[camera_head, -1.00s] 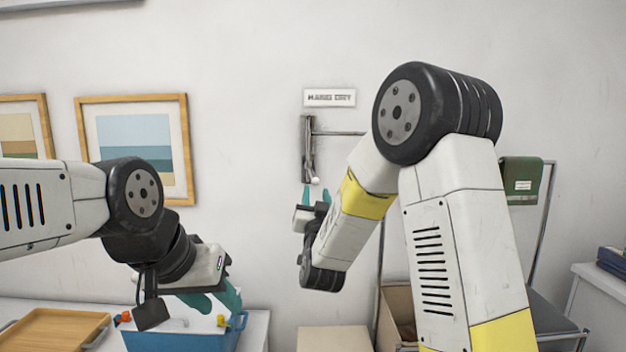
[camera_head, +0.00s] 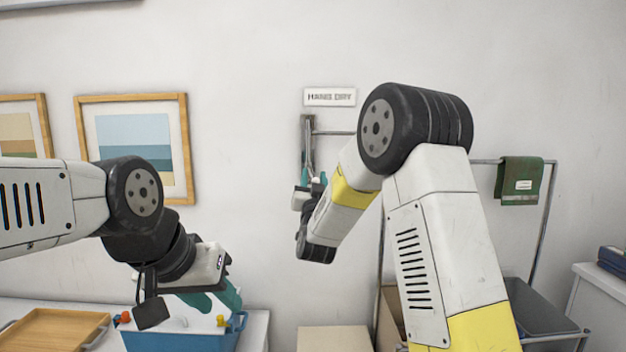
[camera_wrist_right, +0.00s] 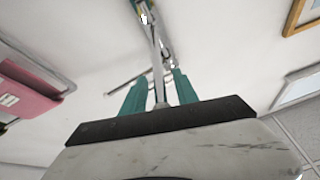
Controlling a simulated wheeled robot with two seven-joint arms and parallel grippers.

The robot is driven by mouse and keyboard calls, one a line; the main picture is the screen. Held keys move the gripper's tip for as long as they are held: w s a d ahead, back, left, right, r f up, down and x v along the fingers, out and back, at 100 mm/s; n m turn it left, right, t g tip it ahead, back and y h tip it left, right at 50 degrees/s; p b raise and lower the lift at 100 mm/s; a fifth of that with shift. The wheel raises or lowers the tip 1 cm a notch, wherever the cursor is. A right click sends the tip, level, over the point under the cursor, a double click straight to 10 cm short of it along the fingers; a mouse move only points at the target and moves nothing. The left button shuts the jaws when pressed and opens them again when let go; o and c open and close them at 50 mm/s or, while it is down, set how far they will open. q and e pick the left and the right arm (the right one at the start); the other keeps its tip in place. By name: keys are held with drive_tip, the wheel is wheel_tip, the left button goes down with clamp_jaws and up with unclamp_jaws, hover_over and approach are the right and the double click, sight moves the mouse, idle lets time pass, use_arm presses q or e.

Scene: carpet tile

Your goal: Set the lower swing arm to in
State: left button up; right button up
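A metal wall rack (camera_head: 308,135) with swing arms hangs below a small sign. One thin arm (camera_head: 335,133) sticks out to the right along the wall. The lower swing arm (camera_wrist_right: 157,50) runs from the wall bracket towards my right gripper in the right wrist view. My right gripper (camera_head: 313,177) is at this arm's near end; its teal fingers (camera_wrist_right: 157,80) stand apart on either side of the rod, with gaps visible. My right forearm hides part of the rack in the head view. My left gripper (camera_head: 215,298) hangs above a blue bin, fingers apart and empty.
The blue bin (camera_head: 180,340) and a wooden tray (camera_head: 55,332) stand on the counter at the lower left. A rail with a green towel (camera_head: 520,181) stands at the right. Cardboard boxes (camera_head: 333,339) are below the rack. Framed pictures (camera_head: 135,148) hang at the left.

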clamp_jaws()
idle(1.4)
